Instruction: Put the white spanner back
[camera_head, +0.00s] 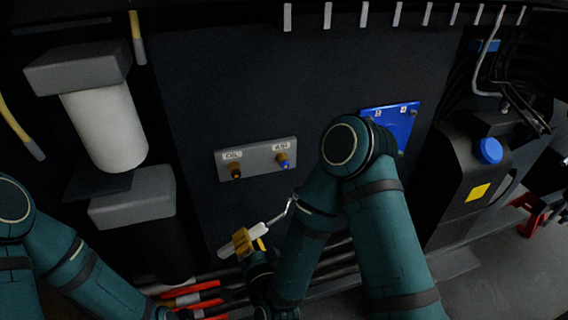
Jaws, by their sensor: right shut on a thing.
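The white spanner (256,231) has a white handle and a thin silver end that points up and to the right. My right gripper (242,242), with yellowish fingers, is shut on its handle. It holds the spanner low in front of the dark panel, below the grey OIL and AIR plate. The fingers hide part of the handle. My left arm comes in at the lower left, and its gripper is out of the picture below. No marked place for the spanner can be made out.
Several red-handled items (193,290) lie at the bottom, left of my right gripper. The grey plate (258,158) carries two fittings. A blue plate (392,125) is partly behind my right arm. A white cylinder (105,125) stands left; a dark tank with a blue cap (490,150) stands right.

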